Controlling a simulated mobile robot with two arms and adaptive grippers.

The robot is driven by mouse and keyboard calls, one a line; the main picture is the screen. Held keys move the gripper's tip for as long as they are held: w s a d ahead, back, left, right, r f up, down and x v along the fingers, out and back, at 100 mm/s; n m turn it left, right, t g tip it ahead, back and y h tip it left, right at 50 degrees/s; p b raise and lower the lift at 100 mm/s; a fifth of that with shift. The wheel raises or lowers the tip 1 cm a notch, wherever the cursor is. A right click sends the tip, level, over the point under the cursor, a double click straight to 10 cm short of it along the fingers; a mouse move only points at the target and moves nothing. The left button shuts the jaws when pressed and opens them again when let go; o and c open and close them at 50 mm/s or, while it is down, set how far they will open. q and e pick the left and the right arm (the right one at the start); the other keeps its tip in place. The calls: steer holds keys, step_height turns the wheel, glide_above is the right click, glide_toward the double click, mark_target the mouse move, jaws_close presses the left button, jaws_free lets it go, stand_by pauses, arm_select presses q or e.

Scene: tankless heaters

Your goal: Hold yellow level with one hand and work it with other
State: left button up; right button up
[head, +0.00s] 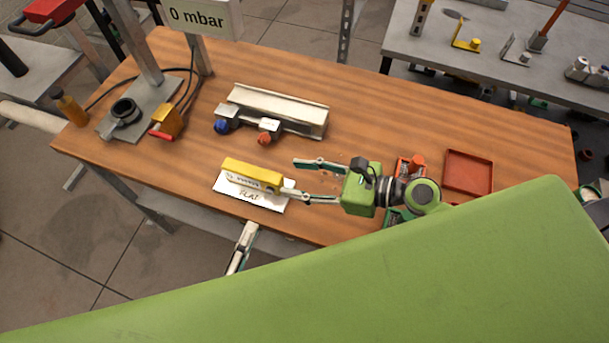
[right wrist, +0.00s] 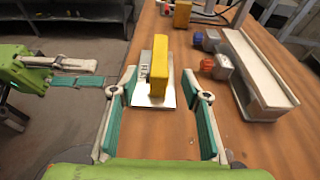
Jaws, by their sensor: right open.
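The yellow level (head: 252,175) lies on a white card (head: 268,202) marked FLAT near the table's front edge. It also shows in the right wrist view (right wrist: 160,75), standing out ahead between my right fingers. My right gripper (head: 290,178) is open and empty, its fingers pointing left at the level's right end. The lower fingertip looks close to that end; I cannot tell whether it touches. My left gripper (head: 247,232) is below the table's front edge, apart from the level.
A metal channel with blue and red valves (head: 280,108) lies behind the level. A post with a 0 mbar display (head: 200,18), cables and a yellow block (head: 167,121) stand at the left. A red tray (head: 468,172) is at the right.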

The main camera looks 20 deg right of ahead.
mark_target(255, 171)
steer(key=x, duration=1.2)
steer(key=shift+w+a+f, duration=0.1)
steer(key=shift+w+a, duration=0.1)
steer(key=shift+a, duration=0.1)
jaws_close()
arm_select(q)
jaws_close()
stand_by(0.5)
